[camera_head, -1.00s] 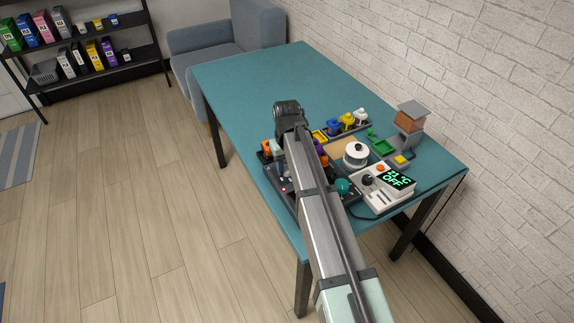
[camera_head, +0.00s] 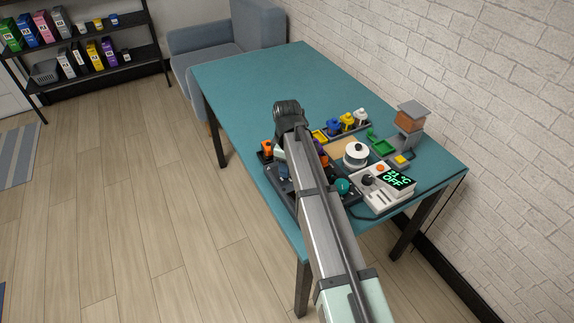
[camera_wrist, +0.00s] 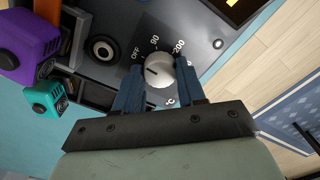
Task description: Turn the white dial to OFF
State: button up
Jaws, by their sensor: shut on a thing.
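The white dial (camera_wrist: 159,70) sits on a dark grey panel (camera_wrist: 112,74) in the wrist view, with the marks OFF, 90 and 200 printed around it. A short dark line on the dial's face points left, near the OFF mark (camera_wrist: 137,54). My gripper (camera_wrist: 158,73) is shut on the dial, one blue-grey finger on each side of it. In the head view my arm covers the dial and most of its panel.
A purple block (camera_wrist: 30,47) and a teal block (camera_wrist: 43,100) are left of the panel in the wrist view. In the head view, a white device (camera_head: 383,190) with a lit display, a white-lidded round jar (camera_head: 355,154) and a brown-and-grey stand (camera_head: 409,119) are right of my arm.

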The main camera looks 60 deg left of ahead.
jog(key=shift+n, duration=0.5)
jog(key=o, duration=1.1)
jog(key=shift+c, duration=0.2)
notch_tip(320, 180, up, 14)
jog(key=shift+f, duration=0.15)
dwell(0.4)
